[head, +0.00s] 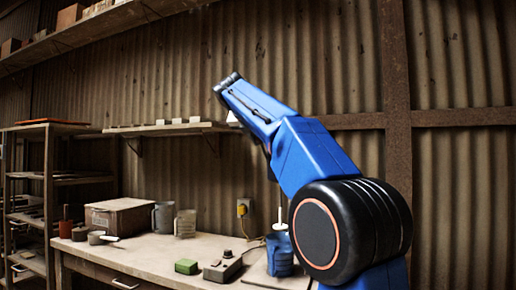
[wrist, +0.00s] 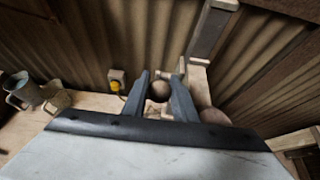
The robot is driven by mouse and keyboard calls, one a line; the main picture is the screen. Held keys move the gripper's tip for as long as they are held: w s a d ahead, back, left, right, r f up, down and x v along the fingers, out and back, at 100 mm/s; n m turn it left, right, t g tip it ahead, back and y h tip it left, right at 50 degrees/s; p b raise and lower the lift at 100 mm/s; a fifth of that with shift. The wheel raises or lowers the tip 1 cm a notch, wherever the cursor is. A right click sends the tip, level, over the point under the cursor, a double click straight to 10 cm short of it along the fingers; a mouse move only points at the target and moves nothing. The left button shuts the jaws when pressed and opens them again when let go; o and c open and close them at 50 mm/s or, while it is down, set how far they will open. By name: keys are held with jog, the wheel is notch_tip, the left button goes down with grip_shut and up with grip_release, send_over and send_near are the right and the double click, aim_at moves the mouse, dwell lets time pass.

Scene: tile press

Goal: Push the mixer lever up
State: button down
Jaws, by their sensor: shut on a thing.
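In the wrist view my gripper (wrist: 161,82) has its two dark fingers on either side of a round brownish knob (wrist: 160,91), the end of the mixer lever, and is shut on it. The lever's shaft cannot be made out. Pale, upright parts beside the right finger look like the mixer body (wrist: 199,83). In the head view my blue arm covers the gripper, the lever and most of the mixer. A white rod (head: 280,215) stands above a blue jug (head: 280,256) just left of my arm.
On the workbench (head: 160,252) are a green block (head: 187,266), a grey control box (head: 222,267), metal jugs (head: 185,223) and a brown box (head: 120,215). A yellow plug (head: 242,210) is on the wall. A wall shelf (head: 170,129) runs behind my arm.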

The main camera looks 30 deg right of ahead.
jog(key=shift+w+d+r, duration=0.55)
jog(key=shift+d+r, duration=0.15)
jog(key=shift+r, duration=0.1)
jog(key=c, duration=1.7)
grip_release()
jog(key=v, duration=1.7)
jog(key=shift+a+r, duration=0.1)
